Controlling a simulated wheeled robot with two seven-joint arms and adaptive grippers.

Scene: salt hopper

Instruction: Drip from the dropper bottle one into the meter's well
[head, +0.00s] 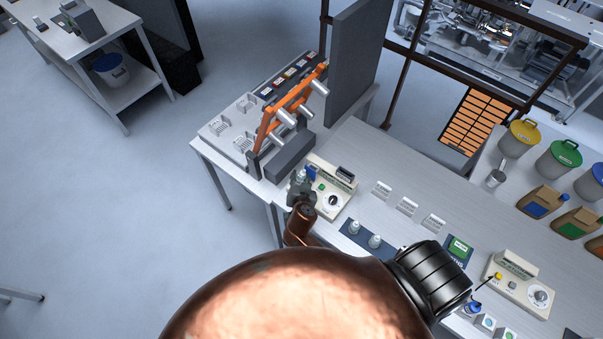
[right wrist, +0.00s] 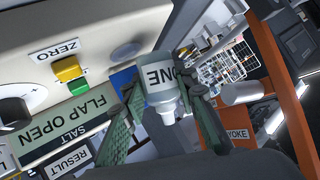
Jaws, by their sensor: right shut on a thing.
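In the right wrist view the meter's display (right wrist: 65,118) reads FLAP OPEN, and a yellow button lies under ZERO. The well's opening is hidden, and no drop can be made out. My left gripper is not in view.
Two white bottles (head: 375,241) stand on a dark mat on the bench. An orange rack (head: 290,105) rises close behind the meter. A second beige device (head: 518,284) stands at the right. Small white label stands (head: 407,206) line the bench, with bare bench behind them.

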